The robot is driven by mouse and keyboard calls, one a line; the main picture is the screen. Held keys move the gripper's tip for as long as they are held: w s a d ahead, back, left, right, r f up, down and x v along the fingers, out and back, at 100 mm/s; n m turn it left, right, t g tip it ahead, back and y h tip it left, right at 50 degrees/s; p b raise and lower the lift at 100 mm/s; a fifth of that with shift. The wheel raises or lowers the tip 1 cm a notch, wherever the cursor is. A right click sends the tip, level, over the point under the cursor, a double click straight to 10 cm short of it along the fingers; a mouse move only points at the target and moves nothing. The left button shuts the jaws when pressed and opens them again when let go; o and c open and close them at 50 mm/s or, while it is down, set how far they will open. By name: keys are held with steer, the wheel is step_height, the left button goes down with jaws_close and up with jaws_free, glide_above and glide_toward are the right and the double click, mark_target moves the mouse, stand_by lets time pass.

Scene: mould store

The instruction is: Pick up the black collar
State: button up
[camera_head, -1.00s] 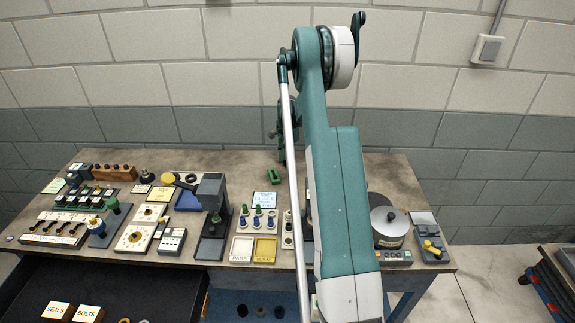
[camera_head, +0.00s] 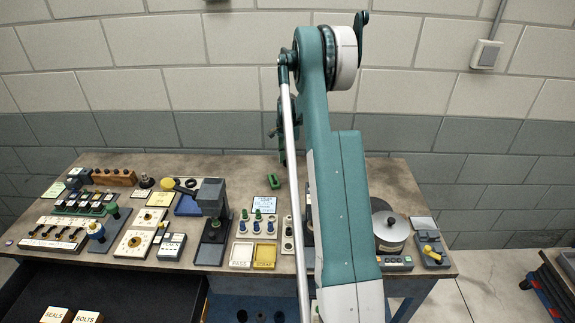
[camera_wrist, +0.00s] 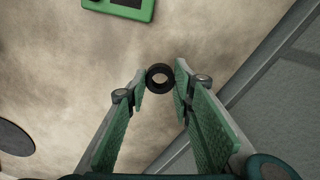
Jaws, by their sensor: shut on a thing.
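The black collar (camera_wrist: 160,77) is a small dark ring. In the wrist view it sits between the tips of my gripper (camera_wrist: 161,84), which is shut on it. Its open centre faces the camera, and the bench top shows behind it. In the head view my gripper (camera_head: 287,150) is at the back of the bench, partly behind my arm. The collar cannot be made out there. How far it is above the bench is hard to tell.
A green block (camera_head: 276,170) with a dark recess lies near the gripper; it also shows in the wrist view (camera_wrist: 130,9). The bench (camera_head: 238,171) holds several fixtures at left and a round-topped device (camera_head: 390,229) at right. The wall (camera_head: 210,132) stands behind.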

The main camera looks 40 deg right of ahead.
steer(key=shift+r, duration=3.45)
